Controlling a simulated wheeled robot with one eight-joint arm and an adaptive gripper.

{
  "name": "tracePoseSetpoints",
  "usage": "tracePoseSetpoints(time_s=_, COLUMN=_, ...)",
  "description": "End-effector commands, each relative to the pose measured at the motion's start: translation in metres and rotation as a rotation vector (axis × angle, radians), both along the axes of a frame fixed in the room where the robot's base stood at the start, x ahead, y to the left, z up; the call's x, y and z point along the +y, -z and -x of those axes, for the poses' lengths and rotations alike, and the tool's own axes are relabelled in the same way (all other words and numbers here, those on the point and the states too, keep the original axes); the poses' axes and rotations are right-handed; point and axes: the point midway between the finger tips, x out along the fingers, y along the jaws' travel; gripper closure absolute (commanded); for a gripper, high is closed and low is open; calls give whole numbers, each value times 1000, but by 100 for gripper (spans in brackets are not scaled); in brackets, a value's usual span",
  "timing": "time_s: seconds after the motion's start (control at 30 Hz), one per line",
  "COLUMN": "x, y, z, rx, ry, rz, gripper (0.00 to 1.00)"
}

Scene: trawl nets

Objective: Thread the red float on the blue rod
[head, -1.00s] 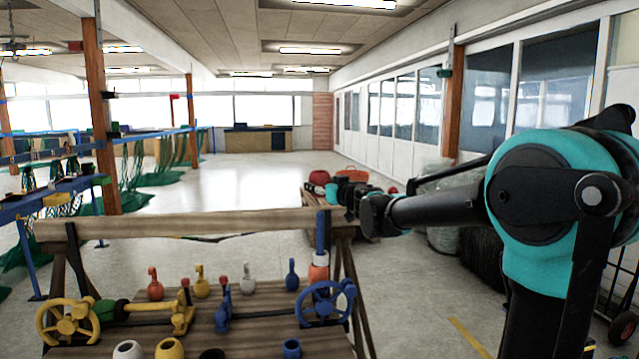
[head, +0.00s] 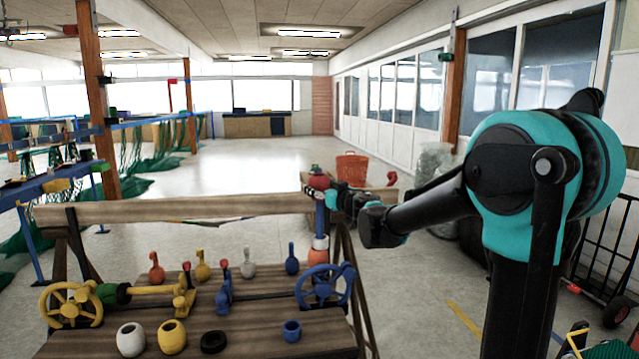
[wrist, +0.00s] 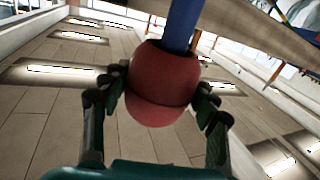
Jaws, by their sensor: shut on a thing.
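My gripper (head: 334,192) is shut on the red float (head: 319,182), a rounded dark red body, at the top end of the blue rod (head: 320,216). In the wrist view the float (wrist: 160,85) sits between both fingers, and the rod (wrist: 181,24) meets its far side. The rod stands upright at the right end of the bench. An orange float (head: 320,256) and a white one (head: 321,242) are around its lower part. The rod's tip is hidden by the red float, so I cannot tell whether it is inside the hole.
The wooden bench (head: 255,310) holds a yellow handwheel (head: 71,303), a blue handwheel (head: 325,286) and several small upright coloured pieces. White (head: 131,339) and yellow (head: 172,338) floats, a black ring (head: 213,342) and a blue cup (head: 291,330) lie in front. A wooden rail (head: 180,212) runs behind.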

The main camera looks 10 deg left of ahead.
Motion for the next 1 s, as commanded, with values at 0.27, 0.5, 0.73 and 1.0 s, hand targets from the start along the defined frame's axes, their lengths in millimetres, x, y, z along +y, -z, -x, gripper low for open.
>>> tracePoseSetpoints(time_s=0.27, x=0, y=18, z=0, rx=0, ry=0, rz=0, gripper=70)
tracePoseSetpoints(time_s=0.5, x=0, y=31, z=0, rx=0, ry=0, rz=0, gripper=70)
tracePoseSetpoints(time_s=0.73, x=0, y=37, z=0, rx=0, ry=0, rz=0, gripper=70)
tracePoseSetpoints(time_s=1.0, x=0, y=38, z=0, rx=0, ry=0, rz=0, gripper=70)
